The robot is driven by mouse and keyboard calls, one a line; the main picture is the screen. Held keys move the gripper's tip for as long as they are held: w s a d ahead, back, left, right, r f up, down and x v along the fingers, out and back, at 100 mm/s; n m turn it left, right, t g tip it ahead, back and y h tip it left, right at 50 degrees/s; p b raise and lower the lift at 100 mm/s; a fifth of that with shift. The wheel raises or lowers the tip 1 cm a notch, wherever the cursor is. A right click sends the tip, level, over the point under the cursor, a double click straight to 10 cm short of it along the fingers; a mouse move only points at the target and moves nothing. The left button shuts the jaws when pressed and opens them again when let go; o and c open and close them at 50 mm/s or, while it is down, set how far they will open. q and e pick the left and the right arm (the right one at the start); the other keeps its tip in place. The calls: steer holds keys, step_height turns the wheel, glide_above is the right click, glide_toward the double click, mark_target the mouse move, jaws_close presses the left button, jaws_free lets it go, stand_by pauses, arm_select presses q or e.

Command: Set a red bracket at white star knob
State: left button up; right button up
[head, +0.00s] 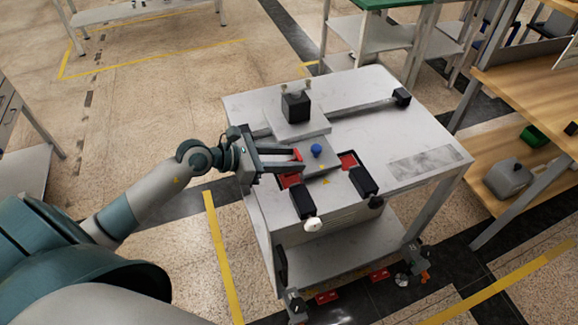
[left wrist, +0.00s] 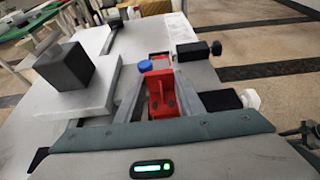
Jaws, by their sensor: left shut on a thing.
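My left gripper (head: 300,161) reaches in from the left over the gantry table and is shut on a red bracket (left wrist: 161,92). Part of the bracket (head: 298,154) shows at the fingertips in the head view. The white star knob (head: 312,224) sits at the front end of a black block on the table's near edge; it also shows in the left wrist view (left wrist: 251,98), right of the fingers. The bracket is near that block's far end; I cannot tell whether it touches the surface. My right gripper is not in view.
A second black block (head: 363,181) with a black knob (head: 376,202) has red at its far end (head: 348,160). A blue knob (head: 317,150) stands on a grey plate between them. A black cube (head: 296,107) sits on a pale slab behind. The table's right side is clear.

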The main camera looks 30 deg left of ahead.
arm_select(q)
steer(key=shift+s, duration=0.1)
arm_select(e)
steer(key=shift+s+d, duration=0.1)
arm_select(q)
steer(key=shift+f, duration=0.5)
step_height(320, 180, down, 3)
steer(key=shift+r, duration=0.1)
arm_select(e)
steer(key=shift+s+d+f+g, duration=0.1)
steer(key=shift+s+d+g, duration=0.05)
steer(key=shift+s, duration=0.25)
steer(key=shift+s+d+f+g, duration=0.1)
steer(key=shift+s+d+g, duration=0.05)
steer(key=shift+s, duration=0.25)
arm_select(q)
steer(key=shift+f, duration=0.2)
